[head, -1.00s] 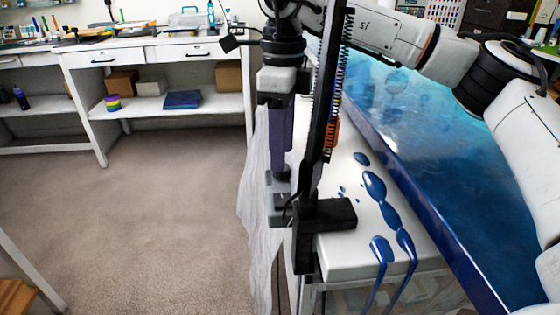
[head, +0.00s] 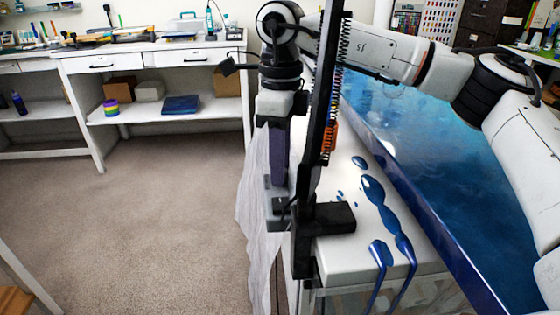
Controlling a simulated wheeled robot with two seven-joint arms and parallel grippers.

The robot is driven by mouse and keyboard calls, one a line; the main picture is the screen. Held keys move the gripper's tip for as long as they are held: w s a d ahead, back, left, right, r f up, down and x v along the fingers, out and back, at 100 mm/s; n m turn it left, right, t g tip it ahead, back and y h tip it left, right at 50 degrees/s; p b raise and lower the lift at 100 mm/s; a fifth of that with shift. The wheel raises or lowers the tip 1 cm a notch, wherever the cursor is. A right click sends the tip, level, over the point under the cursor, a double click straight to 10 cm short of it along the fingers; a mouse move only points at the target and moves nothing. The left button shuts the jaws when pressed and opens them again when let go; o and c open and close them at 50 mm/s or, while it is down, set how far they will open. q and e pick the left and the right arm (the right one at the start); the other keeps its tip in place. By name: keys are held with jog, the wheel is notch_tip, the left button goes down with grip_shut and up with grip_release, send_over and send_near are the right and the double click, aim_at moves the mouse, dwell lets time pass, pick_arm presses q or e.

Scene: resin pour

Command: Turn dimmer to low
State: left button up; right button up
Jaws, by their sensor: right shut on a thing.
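My right gripper (head: 279,208) points down at the left side of a tall black stand (head: 322,110) at the edge of the work table. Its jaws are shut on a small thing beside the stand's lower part. The jaws hide most of that thing; by its place it looks like the dimmer, but its setting cannot be read. The stand rises from a black clamp (head: 328,218) on the table's corner. My left gripper is out of view.
A glossy blue resin slab (head: 430,170) lies right of the stand, under my right arm. Blue resin puddles (head: 384,205) run over the white table edge (head: 345,262). A pale cloth (head: 256,200) hangs left of the stand. Open floor (head: 140,220) lies left, before a white workbench (head: 150,62).

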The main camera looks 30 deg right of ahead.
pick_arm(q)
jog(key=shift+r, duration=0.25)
pick_arm(e)
jog(key=shift+r+n, duration=0.15)
jog(key=shift+n, duration=0.15)
jog(key=shift+n+p, duration=0.9)
jog(key=shift+p, duration=0.15)
jog(key=shift+n+p, duration=0.55)
jog(key=shift+n, duration=0.35)
jog(key=n+p, duration=0.1)
jog(key=n, duration=0.1)
jog(key=shift+w+n, duration=0.1)
jog(key=shift+n, duration=0.2)
jog(key=shift+n+p, duration=0.55)
jog(key=shift+n, duration=0.75)
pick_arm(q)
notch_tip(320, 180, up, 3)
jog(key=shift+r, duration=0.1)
pick_arm(e)
jog(key=shift+n, duration=0.3)
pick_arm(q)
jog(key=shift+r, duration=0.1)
pick_arm(e)
jog(key=o, duration=1.1)
jog(key=shift+c, duration=0.2)
